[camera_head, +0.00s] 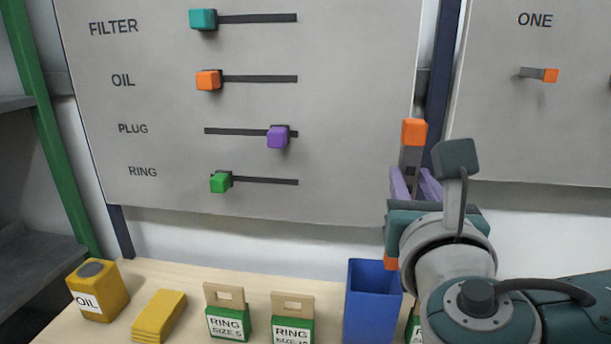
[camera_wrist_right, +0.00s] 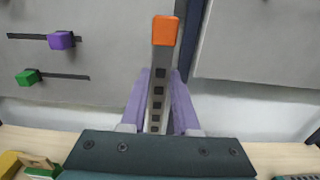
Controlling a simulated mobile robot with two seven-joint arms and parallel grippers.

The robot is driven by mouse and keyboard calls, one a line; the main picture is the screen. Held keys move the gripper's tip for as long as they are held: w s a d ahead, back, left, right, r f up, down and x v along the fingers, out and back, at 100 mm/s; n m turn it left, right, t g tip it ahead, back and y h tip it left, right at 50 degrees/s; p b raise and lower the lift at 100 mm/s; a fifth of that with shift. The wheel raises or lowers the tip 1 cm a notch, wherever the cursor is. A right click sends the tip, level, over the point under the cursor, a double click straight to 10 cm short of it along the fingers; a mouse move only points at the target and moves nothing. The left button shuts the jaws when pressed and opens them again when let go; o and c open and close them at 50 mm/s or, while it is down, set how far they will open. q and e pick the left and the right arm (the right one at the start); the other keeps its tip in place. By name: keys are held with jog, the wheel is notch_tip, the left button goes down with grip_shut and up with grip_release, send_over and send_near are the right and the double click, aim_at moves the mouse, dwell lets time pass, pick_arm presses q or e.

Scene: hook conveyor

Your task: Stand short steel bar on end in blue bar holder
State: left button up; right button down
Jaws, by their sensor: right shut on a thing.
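My right gripper (camera_head: 416,185) is shut on a grey steel bar (camera_head: 410,160) with dark holes and an orange tip. The bar stands about upright between the purple fingers; in the right wrist view the bar (camera_wrist_right: 157,95) runs up from the gripper (camera_wrist_right: 159,100) to its orange end. An orange piece, seemingly its lower end, shows below the gripper by the upper right rim of the blue bar holder (camera_head: 372,305). The holder is an open-topped blue box on the table. My wrist hides part of the bar. My left gripper is not in view.
The wooden table (camera_head: 235,278) carries a yellow OIL container (camera_head: 95,295), a yellow block (camera_head: 158,316) and green RING boxes (camera_head: 228,318), (camera_head: 292,325) left of the holder. Another green box is partly hidden right of it. A grey slider panel (camera_head: 350,80) rises behind.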

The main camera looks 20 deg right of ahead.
notch_tip(320, 180, down, 11)
jog(key=b, duration=0.8)
jog(key=shift+b, duration=0.35)
jog(key=c, duration=0.6)
grip_release()
jog(key=shift+f, duration=0.1)
jog(key=v, duration=1)
jog(key=shift+a, duration=0.1)
jog(key=shift+w, duration=0.1)
